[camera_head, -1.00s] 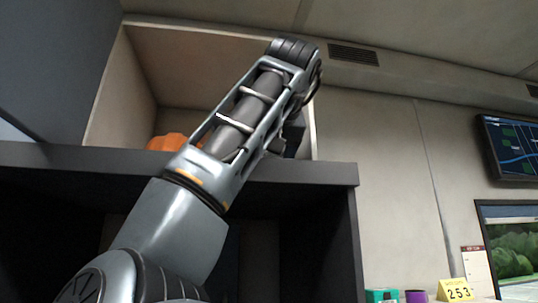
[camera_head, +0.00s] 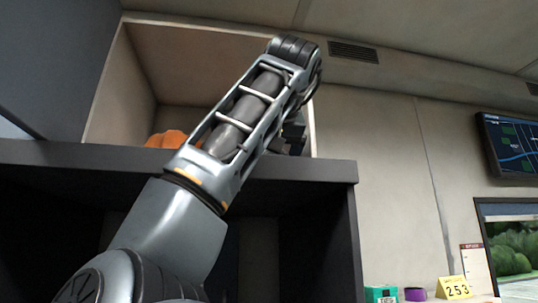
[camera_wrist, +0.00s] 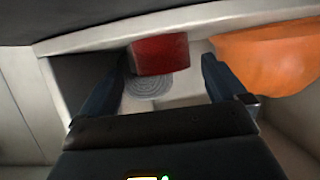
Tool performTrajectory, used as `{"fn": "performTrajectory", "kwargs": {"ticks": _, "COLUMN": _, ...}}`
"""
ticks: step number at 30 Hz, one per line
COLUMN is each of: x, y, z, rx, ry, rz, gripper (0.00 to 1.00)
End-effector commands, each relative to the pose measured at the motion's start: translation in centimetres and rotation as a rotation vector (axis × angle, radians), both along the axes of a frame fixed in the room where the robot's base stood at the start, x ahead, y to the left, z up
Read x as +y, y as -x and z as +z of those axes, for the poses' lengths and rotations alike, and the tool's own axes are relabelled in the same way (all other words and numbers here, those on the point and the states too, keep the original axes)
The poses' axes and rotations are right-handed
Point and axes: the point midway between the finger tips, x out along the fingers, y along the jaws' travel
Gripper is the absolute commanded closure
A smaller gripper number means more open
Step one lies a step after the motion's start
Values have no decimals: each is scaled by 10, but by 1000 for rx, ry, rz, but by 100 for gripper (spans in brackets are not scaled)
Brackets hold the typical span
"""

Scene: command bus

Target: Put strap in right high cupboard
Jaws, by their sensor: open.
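An open high cupboard (camera_head: 200,55) with beige walls is in the head view, partly hidden by my arm. My gripper (camera_wrist: 165,65) is open in the wrist view, with its two dark fingers apart. A grey round thing with coil-like rings (camera_wrist: 150,85) lies on a pale surface between the fingers, apart from them; it may be the strap, but I cannot tell surely. In the head view, only a dark part of my gripper (camera_head: 295,133) shows behind the arm, at the cupboard's right side.
A red block-like thing (camera_wrist: 160,54) is just beyond the fingertips. A large orange thing (camera_wrist: 268,55) is right of the right finger; orange also shows in the cupboard (camera_head: 166,139). A dark shelf edge (camera_head: 300,170) runs below the cupboard. A screen (camera_head: 508,146) hangs at right.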

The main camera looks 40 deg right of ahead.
Motion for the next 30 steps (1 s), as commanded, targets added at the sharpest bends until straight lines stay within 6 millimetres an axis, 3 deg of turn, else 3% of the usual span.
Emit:
{"fn": "performTrajectory", "kwargs": {"ticks": 18, "x": 55, "y": 80, "z": 40, "rx": -3, "ry": -1, "rz": 4, "gripper": 2}}
{"fn": "performTrajectory", "kwargs": {"ticks": 30, "x": 62, "y": 92, "z": 47, "rx": -1, "ry": 1, "rz": 0, "gripper": 2}}
